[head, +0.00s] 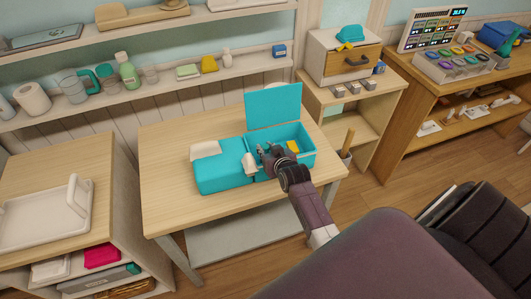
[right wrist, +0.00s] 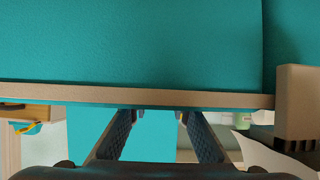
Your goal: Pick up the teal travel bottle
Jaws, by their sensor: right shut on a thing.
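My right gripper (head: 268,153) reaches down into the open right part of a teal box (head: 305,157) on the pale wooden table. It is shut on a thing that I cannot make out. In the right wrist view the two dark fingers of my right gripper (right wrist: 163,125) stand apart with teal behind or between them. A large teal surface (right wrist: 130,40) fills the top of that view. I cannot pick out the teal travel bottle with certainty; it may be hidden by the gripper. My left gripper is not in view.
The box's teal lid (head: 273,105) stands upright behind the gripper. A small white item (head: 249,164) is beside the gripper, and a pale cloth (head: 205,149) lies on the left part. A yellow item (head: 293,147) is inside. The table's left front (head: 170,205) is clear.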

